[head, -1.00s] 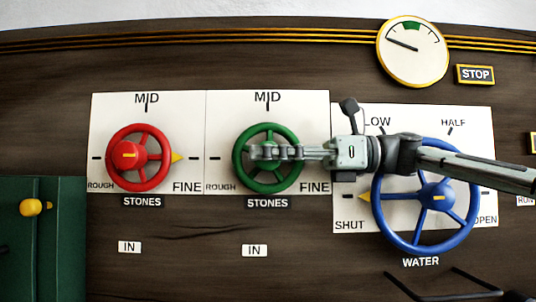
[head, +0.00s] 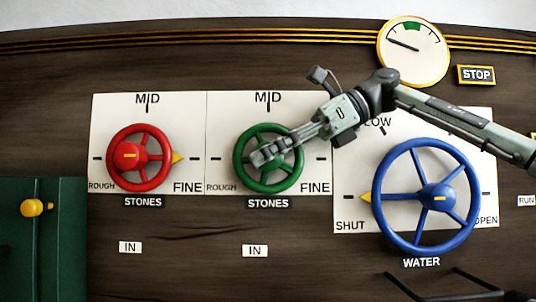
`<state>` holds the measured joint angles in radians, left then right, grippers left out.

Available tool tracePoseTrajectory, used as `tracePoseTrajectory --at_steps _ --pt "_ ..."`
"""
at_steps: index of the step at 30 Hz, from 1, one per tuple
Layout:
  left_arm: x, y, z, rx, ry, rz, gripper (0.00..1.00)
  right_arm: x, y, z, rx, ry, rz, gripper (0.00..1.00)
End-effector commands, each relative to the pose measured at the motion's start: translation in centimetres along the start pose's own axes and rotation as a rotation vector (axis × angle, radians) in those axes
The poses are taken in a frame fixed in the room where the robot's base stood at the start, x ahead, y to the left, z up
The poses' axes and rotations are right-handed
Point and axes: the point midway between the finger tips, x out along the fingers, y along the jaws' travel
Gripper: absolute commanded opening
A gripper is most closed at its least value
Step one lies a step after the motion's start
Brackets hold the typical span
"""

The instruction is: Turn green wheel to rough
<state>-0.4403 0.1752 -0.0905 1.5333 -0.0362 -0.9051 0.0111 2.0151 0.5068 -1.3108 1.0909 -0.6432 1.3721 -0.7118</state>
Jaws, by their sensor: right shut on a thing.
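The green wheel (head: 270,189) is mounted on a white plate marked ROUGH at left, MID at top and FINE at right. My right gripper (head: 264,155) is shut on the green wheel at its hub. The gripper and its wrist slant from the wheel's middle to the upper right. They cover the hub and part of the upper right rim. No yellow pointer shows on the green wheel, so I cannot tell its setting. My left gripper is not in view.
A red wheel (head: 165,176) stands to the left, its yellow pointer at FINE. A large blue wheel (head: 420,246) marked WATER is to the right, its pointer at SHUT. A round gauge (head: 425,66) and a STOP label (head: 476,74) are above right. A green box (head: 60,250) is at lower left.

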Motion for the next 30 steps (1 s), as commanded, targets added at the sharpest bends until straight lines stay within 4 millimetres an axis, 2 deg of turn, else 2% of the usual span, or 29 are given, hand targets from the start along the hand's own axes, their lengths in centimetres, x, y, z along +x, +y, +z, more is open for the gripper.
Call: tracePoseTrajectory --at_steps 9,23,24,26,30 --pt "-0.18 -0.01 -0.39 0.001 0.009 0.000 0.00 0.04 0.00 0.02 -0.001 0.110 0.000 0.07" --pt "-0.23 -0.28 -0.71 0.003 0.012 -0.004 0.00 0.07 0.02 0.00 -0.002 0.125 0.001 0.07" --pt "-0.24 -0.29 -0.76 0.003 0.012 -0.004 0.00 0.07 0.03 0.00 -0.002 0.125 0.001 0.38" --pt "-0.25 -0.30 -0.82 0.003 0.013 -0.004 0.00 0.07 0.02 0.00 -0.002 0.125 0.001 0.45" --pt "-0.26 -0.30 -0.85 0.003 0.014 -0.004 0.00 0.06 0.02 0.00 -0.002 0.124 0.001 0.45"
